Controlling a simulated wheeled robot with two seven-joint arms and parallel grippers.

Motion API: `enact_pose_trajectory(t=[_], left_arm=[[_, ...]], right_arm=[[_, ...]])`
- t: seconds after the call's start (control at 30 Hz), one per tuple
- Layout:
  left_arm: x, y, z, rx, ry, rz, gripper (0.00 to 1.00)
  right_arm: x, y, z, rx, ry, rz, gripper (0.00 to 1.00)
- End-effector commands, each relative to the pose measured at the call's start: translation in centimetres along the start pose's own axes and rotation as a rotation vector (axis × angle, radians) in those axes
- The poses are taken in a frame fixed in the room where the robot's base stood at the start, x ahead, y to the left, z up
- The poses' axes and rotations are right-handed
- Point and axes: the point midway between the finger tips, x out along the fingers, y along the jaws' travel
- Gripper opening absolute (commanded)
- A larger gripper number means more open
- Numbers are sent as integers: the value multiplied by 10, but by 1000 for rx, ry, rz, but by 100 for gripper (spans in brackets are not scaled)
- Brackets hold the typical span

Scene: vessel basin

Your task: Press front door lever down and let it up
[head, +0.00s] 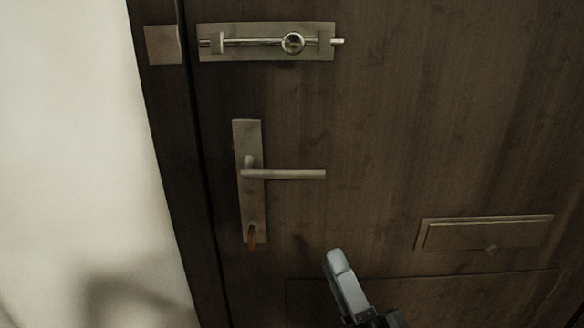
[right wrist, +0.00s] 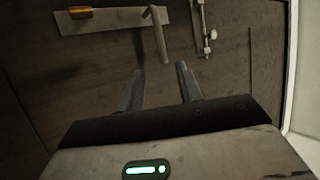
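The front door lever (head: 290,174) is a metal bar that sticks out to the right, level, from a tall metal plate (head: 249,208) on the dark wooden door (head: 400,120). My right gripper (head: 338,258) is below and right of the lever's free end, apart from it in the head view. In the right wrist view the right gripper (right wrist: 160,72) has its two fingers spread, with nothing between them. The lever (right wrist: 158,35) shows beyond the fingertips there, its end pointing toward the gap. My left gripper is not in view.
A brass-coloured key (head: 252,238) sits in the lower plate. A sliding bolt (head: 265,42) is above the lever. A letter flap (head: 485,234) is at lower right. The door frame (head: 165,150) and pale wall (head: 70,130) are at left. The door face right of the lever is clear.

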Motion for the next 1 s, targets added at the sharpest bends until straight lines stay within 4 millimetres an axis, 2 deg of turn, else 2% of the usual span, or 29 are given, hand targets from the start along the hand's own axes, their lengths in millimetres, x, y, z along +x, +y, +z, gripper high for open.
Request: enact_pose_trajectory(t=[0.17,0.6,0.8,1.0], left_arm=[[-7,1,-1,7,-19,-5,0],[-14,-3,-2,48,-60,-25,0],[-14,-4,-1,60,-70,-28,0],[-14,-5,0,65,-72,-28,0]], right_arm=[[29,-4,-1,1,3,-2,36],[122,-2,0,-4,1,0,36],[147,-1,0,-5,-1,1,36],[154,0,0,-5,-1,3,36]])
